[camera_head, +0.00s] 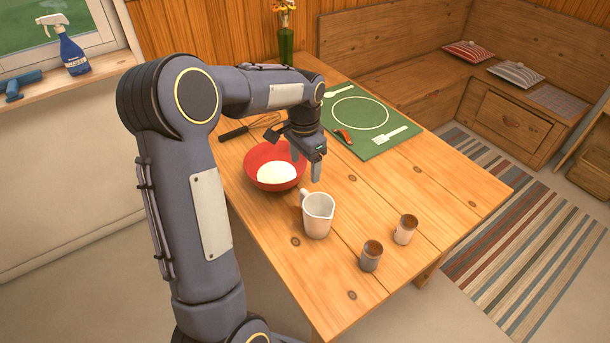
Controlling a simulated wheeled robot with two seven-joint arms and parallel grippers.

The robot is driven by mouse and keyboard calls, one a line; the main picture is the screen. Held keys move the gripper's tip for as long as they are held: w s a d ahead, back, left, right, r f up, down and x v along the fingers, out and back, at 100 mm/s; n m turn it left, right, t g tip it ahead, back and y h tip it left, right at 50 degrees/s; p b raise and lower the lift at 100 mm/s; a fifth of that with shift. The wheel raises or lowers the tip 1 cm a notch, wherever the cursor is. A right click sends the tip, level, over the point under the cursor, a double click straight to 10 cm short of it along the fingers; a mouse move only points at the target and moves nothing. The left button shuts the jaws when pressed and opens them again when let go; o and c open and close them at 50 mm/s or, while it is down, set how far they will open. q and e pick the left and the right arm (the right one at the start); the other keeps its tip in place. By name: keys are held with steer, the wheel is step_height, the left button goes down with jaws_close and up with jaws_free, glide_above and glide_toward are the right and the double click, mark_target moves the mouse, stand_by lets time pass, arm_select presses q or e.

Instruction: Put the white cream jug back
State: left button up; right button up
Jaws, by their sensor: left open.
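The white cream jug (318,217) stands upright on the wooden table, in front of the red bowl. Its handle is on its upper left side and it looks empty inside. My left gripper (306,172) is open and empty, fingers pointing down. It is above and behind the jug, over the right edge of the red bowl (259,184), and appears apart from both. The bowl holds something white. My right gripper is not in view.
Two small cups, one grey (371,257) and one pale (405,230), stand right of the jug. A whisk (250,127) lies behind the bowl. A green mat (376,143) with white utensil shapes and a small red item (343,136) is further back. The table's right side (450,190) is clear.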

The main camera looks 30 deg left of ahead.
arm_select(q)
steer(key=s+d+r+n+t+h, duration=0.1)
steer(key=s+d+r, duration=0.25)
steer(key=s, duration=0.25)
steer(key=s+d+r+n+t+h, duration=0.1)
steer(key=s+d+r+n+t, duration=0.1)
steer(key=s+r, duration=0.35)
steer(key=s+d+f+n+t+h, duration=0.1)
steer(key=s+d+f+n+t, duration=0.1)
steer(key=s+d, duration=0.5)
steer(key=s+f+n, duration=0.1)
steer(key=s, duration=0.5)
steer(key=shift+d+t+h, duration=0.3)
steer(key=shift+c, duration=0.3)
